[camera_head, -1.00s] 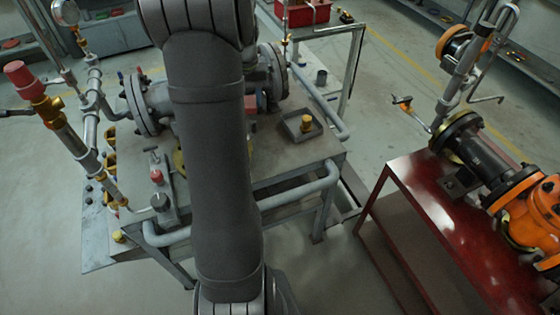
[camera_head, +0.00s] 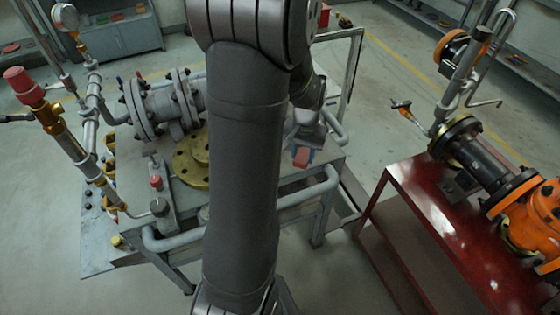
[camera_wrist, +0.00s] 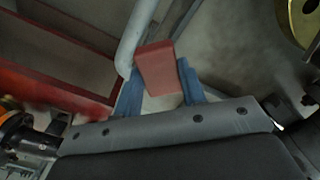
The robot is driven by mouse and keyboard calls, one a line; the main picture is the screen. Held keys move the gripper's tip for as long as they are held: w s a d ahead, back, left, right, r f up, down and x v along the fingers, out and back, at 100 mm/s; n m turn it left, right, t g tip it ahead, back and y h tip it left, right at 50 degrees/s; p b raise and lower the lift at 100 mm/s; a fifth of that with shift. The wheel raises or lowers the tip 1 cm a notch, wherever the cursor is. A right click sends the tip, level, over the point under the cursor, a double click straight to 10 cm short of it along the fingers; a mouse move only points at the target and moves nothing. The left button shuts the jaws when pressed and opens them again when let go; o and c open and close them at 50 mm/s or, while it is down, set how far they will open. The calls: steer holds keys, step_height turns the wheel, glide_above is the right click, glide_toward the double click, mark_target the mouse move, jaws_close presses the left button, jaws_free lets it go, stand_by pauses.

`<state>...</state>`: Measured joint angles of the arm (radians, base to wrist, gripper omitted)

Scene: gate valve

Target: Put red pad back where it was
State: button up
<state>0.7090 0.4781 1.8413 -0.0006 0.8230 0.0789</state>
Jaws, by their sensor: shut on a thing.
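The red pad (camera_head: 301,158) is a small red block held off the front right of the grey workbench top. In the wrist view the red pad (camera_wrist: 158,66) sits between the two blue fingers of my gripper (camera_wrist: 159,78), which are shut on it. My gripper (camera_head: 302,152) points down past my forearm in the head view. The bench top near the pad is partly hidden by my arm, so I cannot tell the gap between pad and bench.
A flanged grey valve body (camera_head: 165,105) and a brass flange disc (camera_head: 197,160) stand on the workbench (camera_head: 275,188). A grey pipe rail (camera_head: 290,192) runs along the bench front. A red table (camera_head: 440,215) with an orange valve (camera_head: 530,220) stands to the right.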

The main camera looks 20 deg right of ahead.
steer(key=w+a+f, duration=0.1)
steer(key=w, duration=0.1)
steer(key=w+a+f, duration=0.1)
steer(key=w+f, duration=0.1)
steer(key=w, duration=0.1)
steer(key=w+a+f, duration=0.2)
steer(key=shift+w, duration=0.15)
steer(key=shift+f, duration=1.95)
steer(key=shift+f, duration=0.1)
steer(key=o, duration=0.9)
steer(key=shift+o, duration=0.2)
step_height(320, 180, up, 12)
